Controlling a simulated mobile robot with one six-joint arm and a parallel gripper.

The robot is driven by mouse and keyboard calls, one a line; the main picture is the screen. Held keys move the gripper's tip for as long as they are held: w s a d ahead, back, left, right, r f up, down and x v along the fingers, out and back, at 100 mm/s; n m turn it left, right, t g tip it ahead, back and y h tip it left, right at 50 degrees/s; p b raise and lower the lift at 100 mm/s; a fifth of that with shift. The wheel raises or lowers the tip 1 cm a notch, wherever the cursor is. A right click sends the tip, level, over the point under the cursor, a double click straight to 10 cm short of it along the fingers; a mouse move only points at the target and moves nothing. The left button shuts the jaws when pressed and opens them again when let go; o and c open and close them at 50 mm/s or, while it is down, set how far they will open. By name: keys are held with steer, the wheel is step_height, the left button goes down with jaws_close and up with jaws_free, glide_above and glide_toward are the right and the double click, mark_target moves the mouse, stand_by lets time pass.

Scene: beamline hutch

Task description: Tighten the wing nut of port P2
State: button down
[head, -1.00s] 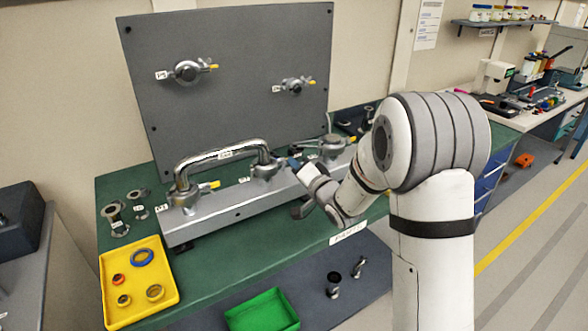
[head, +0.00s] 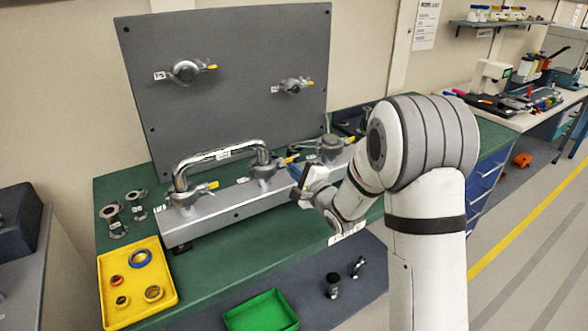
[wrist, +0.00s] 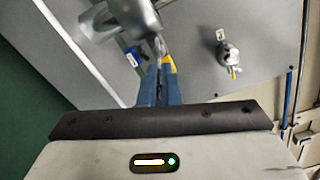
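The port P2 clamp (head: 263,170) is the middle one on the grey manifold, under the right end of the bent metal pipe (head: 222,156). Its yellow wing nut (head: 291,159) points right, towards my gripper (head: 297,172). In the wrist view, the blue fingers of my gripper (wrist: 161,80) are close together at the clamp. The yellow wing nut (wrist: 169,63) shows at the right fingertip. Whether the fingers grip it is hidden. The silver clamp (wrist: 112,20) shows beyond the fingers at the top left.
Another clamped port (head: 331,147) stands to the right, close behind my gripper. A grey upright panel (head: 230,110) with two ports rises behind the manifold (head: 237,212). A yellow tray (head: 112,318) with rings and a green tray (head: 262,312) are in front.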

steer(key=shift+f+m, duration=0.3)
steer(key=shift+m, duration=0.9)
steer(key=c, duration=1.9)
jaws_free()
steer(key=v, duration=0.8)
steer(key=shift+b, duration=0.4)
